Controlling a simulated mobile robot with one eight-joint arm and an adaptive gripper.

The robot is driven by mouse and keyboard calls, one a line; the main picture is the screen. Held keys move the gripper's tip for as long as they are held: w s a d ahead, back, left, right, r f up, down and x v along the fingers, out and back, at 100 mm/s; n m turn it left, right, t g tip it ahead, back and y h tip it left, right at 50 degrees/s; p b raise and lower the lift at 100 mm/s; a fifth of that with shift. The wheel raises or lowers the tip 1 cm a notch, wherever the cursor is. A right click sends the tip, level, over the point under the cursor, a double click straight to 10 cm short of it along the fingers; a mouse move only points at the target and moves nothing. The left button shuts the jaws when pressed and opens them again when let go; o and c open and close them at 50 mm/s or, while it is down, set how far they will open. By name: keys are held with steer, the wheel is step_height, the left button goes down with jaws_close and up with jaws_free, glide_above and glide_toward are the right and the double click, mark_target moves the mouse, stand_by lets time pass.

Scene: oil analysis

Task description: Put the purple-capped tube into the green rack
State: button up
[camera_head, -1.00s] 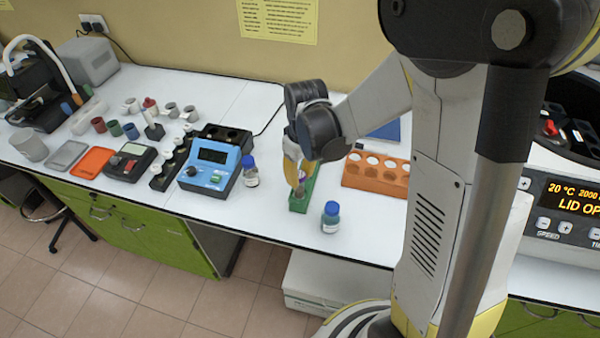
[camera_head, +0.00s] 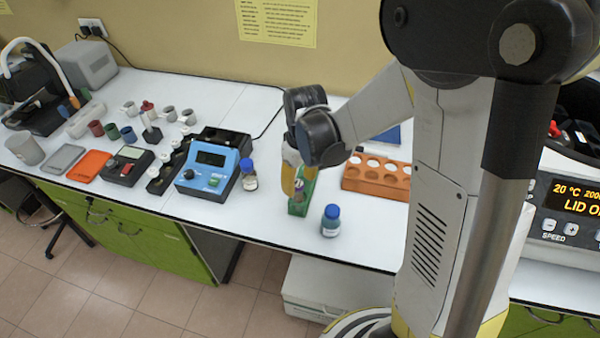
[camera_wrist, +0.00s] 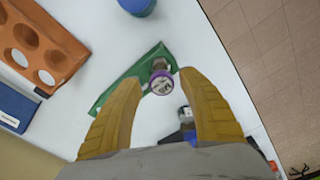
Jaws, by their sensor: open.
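The purple-capped tube (camera_wrist: 161,82) shows end-on in the wrist view, between my yellow fingers, with a purple ring around its top. It appears to stand in the green rack (camera_wrist: 150,62), near one end of it; its lower part is hidden. My gripper (camera_head: 298,190) is over the green rack (camera_head: 297,209) in the head view. Its fingers are spread on either side of the tube, with a gap visible in the wrist view.
A blue-capped bottle (camera_head: 331,220) stands right of the green rack, and another (camera_head: 249,175) stands left beside the blue meter (camera_head: 212,165). An orange rack (camera_head: 375,185) with round holes lies behind to the right. Bare white table lies in front.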

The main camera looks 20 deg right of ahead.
step_height(320, 180, up, 12)
steer(key=f, duration=0.1)
steer(key=s+f+m+t+b, duration=0.1)
steer(key=s+m+t+b, duration=0.4)
steer(key=s, duration=0.7)
steer(key=shift+s+t+b, duration=0.3)
steer(key=shift+t+b, duration=0.35)
steer(key=shift+t, duration=0.05)
